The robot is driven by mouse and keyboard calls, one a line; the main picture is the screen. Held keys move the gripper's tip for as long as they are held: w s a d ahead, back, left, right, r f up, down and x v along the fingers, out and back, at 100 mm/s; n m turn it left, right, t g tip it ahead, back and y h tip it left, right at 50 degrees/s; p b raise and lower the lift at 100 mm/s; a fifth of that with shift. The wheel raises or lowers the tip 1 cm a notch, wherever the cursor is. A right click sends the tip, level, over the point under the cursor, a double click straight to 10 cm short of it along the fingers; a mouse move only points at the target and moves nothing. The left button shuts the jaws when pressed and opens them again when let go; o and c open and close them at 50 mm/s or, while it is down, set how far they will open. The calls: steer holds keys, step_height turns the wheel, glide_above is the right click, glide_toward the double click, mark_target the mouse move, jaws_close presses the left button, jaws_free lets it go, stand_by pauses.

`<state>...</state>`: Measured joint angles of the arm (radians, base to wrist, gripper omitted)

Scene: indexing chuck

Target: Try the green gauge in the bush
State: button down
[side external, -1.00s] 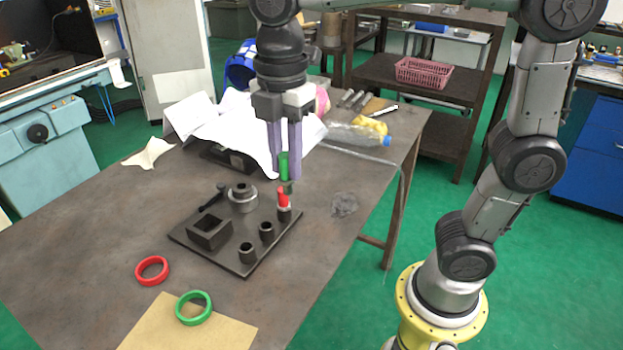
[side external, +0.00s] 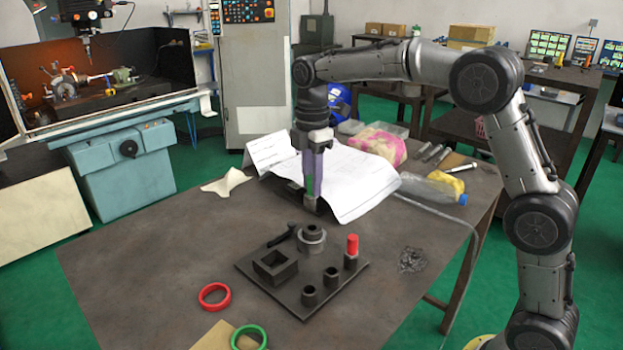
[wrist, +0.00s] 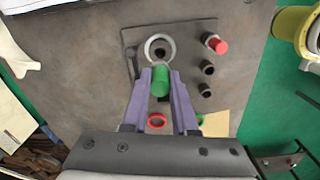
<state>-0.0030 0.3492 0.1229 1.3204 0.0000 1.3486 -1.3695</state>
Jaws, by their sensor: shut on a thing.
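My gripper (side external: 314,190) is shut on the green gauge (side external: 310,184), which hangs upright between the purple fingers. In the side view its dark lower end shows just above the round grey bush (side external: 312,240) in the picture, apart from it. The wrist view shows the gauge (wrist: 160,80) between the fingertips, with the bush's pale ring (wrist: 160,48) just beyond it. The bush stands on a dark fixture plate (side external: 327,297), with a dark handle (side external: 281,238) at its side. A red gauge (side external: 352,245) stands in a holder on the plate.
A square open box (side external: 275,265) and two empty round holders (side external: 309,295) (side external: 331,277) stand on the plate. A red ring (side external: 215,296) and a green ring (side external: 249,337) lie in front. Papers (side external: 350,175) lie behind my gripper.

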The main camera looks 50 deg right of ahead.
mark_target(312, 206)
steer(key=shift+f, duration=0.1)
steer(key=shift+f, duration=2.6)
steer(key=shift+f, duration=1.55)
steer(key=shift+r, duration=0.1)
steer(key=shift+r, duration=3.45)
